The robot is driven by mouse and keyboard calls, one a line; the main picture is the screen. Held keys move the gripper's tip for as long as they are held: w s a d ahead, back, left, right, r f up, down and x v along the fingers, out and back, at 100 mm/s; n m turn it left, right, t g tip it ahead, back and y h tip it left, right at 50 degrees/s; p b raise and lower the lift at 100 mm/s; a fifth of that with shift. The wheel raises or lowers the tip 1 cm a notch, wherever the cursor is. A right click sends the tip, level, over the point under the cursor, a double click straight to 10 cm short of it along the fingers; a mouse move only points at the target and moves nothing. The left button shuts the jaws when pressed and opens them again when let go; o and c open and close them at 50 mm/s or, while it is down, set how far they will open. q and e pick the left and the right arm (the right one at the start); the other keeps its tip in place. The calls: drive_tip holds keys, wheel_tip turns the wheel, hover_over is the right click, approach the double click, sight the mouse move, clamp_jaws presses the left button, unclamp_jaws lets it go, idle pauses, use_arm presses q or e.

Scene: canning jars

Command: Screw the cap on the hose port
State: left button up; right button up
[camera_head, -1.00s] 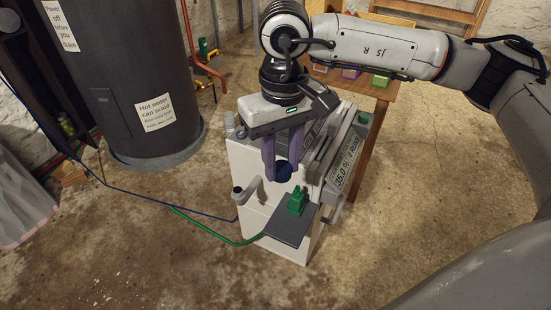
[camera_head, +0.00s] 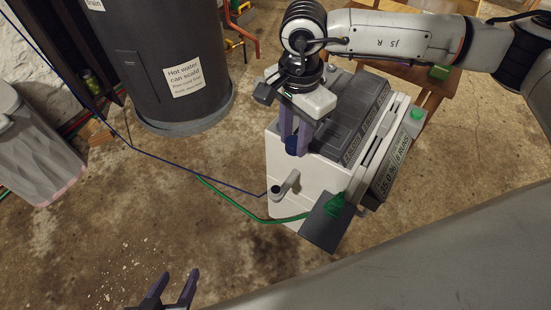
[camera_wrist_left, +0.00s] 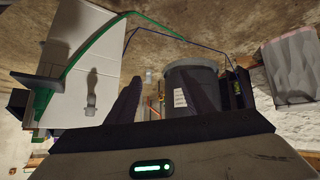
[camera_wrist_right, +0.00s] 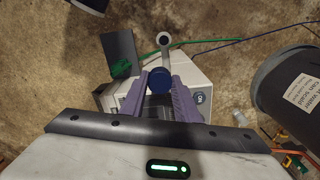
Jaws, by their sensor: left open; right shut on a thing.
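A dark blue cap (camera_head: 292,146) is held between the purple fingers of my right gripper (camera_head: 297,135), which is shut on it. The cap also shows in the right wrist view (camera_wrist_right: 160,80). The hose port (camera_head: 277,190) is a pale bent spout with a dark open end on the white front of the machine (camera_head: 272,150). In the right wrist view the port (camera_wrist_right: 163,40) is just beyond the cap, apart from it as far as I can tell. My left gripper (camera_head: 177,277) is open and empty at the lower edge, well away from the machine.
A dark shelf (camera_head: 322,232) on the machine's front carries a green fitting (camera_head: 336,204) with a green hose (camera_head: 250,214). A thin blue line (camera_head: 215,181) runs to the port area. A dark water heater (camera_head: 165,85) stands behind left.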

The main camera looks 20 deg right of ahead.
drive_tip(key=a+f+m+p, duration=0.1)
drive_tip(key=f+m+p, duration=0.1)
drive_tip(key=m, duration=0.4)
drive_tip(key=s+a+f+m+p, duration=0.1)
drive_tip(key=a+f+m+p, duration=0.1)
drive_tip(key=m, duration=0.5)
drive_tip(key=a+f+m+p, duration=0.1)
drive_tip(key=f+m+p, duration=0.1)
drive_tip(key=m, duration=0.5)
drive_tip(key=shift+s+a+f+p, duration=0.2)
drive_tip(key=shift+s+p, duration=0.1)
drive_tip(key=shift+p, duration=0.1)
drive_tip(key=shift+s+a+f+m, duration=0.15)
drive_tip(key=shift+f+m, duration=0.15)
drive_tip(key=shift+m, duration=0.4)
drive_tip(key=shift+f, duration=0.15)
drive_tip(key=shift+f+b, duration=0.8)
drive_tip(key=shift+f, duration=0.25)
drive_tip(key=shift+f+b, duration=0.55)
drive_tip(key=shift+f, duration=0.2)
drive_tip(key=shift+f+b, duration=0.3)
drive_tip(key=shift+f, duration=0.1)
